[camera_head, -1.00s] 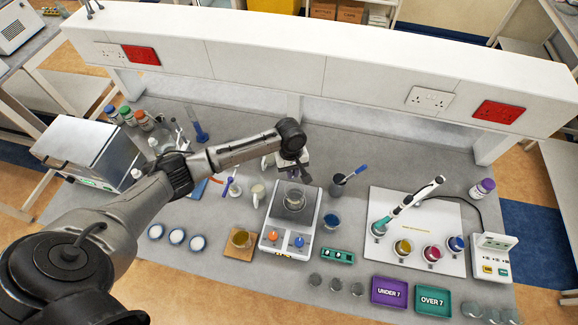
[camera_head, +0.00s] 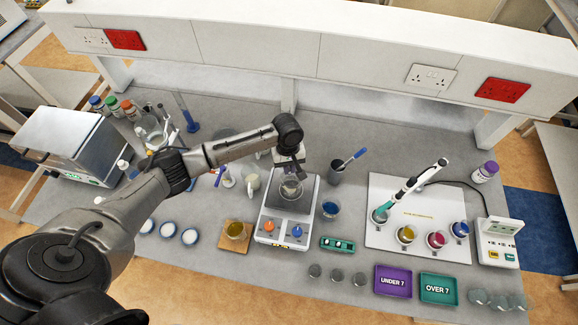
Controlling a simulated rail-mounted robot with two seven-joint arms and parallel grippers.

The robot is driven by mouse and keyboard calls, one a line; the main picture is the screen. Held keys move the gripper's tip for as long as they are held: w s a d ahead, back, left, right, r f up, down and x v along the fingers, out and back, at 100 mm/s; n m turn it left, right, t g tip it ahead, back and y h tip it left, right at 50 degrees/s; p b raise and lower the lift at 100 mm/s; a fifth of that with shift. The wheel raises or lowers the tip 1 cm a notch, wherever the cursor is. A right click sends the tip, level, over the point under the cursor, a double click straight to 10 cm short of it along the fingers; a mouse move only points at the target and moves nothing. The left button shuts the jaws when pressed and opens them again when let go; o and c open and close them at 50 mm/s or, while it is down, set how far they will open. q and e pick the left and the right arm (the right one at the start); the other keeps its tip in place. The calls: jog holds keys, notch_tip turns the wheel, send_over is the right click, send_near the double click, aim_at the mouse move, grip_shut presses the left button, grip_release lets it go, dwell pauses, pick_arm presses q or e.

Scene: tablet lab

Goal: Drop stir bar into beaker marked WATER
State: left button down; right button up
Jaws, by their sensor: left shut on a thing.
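A clear glass beaker (camera_head: 291,189) stands on the white hotplate stirrer (camera_head: 269,238) in the middle of the bench. Any marking on it is too small to read. My left gripper (camera_head: 288,166) points down at the beaker's mouth, at its far side in the picture, and overlaps its rim. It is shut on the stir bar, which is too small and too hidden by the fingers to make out. I cannot tell how far the fingertips are from the rim. My right gripper is not in view.
A dark cup with a blue-handled tool (camera_head: 337,171) and a beaker of blue liquid (camera_head: 330,209) stand right of the stirrer.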

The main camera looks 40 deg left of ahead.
pick_arm(q)
jog(key=shift+f, duration=0.1)
jog(key=c, duration=1.1)
grip_release()
jog(key=shift+w+a+r+b, duration=0.2)
jog(key=shift+a+r+b, duration=0.1)
jog(key=shift+r, duration=2)
jog(key=shift+w+a+r+b, duration=0.2)
jog(key=shift+a+r+b, duration=0.1)
jog(key=shift+r, duration=1.95)
jog(key=shift+w+a+r+b, duration=0.2)
jog(key=shift+a+r+b, duration=0.1)
jog(key=shift+r, duration=2)
